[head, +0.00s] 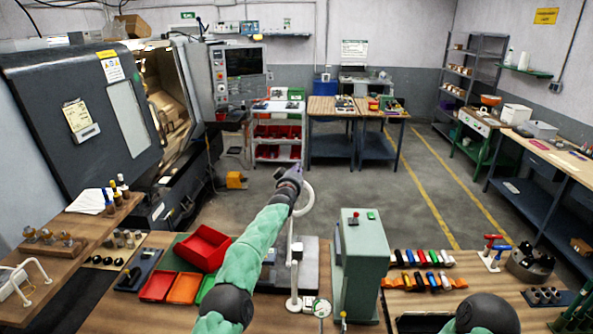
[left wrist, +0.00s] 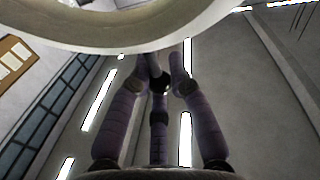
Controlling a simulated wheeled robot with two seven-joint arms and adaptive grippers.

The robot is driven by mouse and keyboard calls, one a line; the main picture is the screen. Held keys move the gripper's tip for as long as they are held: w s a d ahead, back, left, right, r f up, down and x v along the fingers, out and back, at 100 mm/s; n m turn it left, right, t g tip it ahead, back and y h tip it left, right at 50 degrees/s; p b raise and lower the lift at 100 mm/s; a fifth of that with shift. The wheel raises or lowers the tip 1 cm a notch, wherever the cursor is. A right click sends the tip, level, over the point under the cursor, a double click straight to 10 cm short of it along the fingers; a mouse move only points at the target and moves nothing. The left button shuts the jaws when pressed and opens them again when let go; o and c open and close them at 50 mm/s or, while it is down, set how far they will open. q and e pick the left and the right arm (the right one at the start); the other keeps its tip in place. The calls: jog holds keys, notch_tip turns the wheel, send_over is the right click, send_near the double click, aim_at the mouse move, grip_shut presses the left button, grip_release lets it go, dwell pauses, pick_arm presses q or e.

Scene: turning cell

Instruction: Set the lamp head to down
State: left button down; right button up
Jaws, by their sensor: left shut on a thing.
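The lamp has a white ring-shaped head (head: 310,196), a thin pale post (head: 294,272) and a foot on the near bench. The ring stands raised and tilted above the bench, and part of it is hidden behind my left arm. My left gripper (head: 297,172) is at the ring's upper edge, shut on the lamp head. In the left wrist view the pale rim (left wrist: 130,36) curves across the top, and the purple fingers (left wrist: 160,78) close together just below it. The exact contact is hidden. My right gripper is out of view.
A green box-shaped machine (head: 362,262) stands right of the lamp. Red and orange bins (head: 203,247) lie to its left. Several coloured handles (head: 420,257) lie farther right.

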pick_arm(q)
jog(key=shift+d+f, duration=0.1)
jog(key=shift+f, duration=0.4)
jog(key=c, duration=1.1)
grip_release()
jog(key=shift+c, duration=0.2)
jog(key=shift+w+r, duration=0.1)
jog(key=shift+r, duration=0.3)
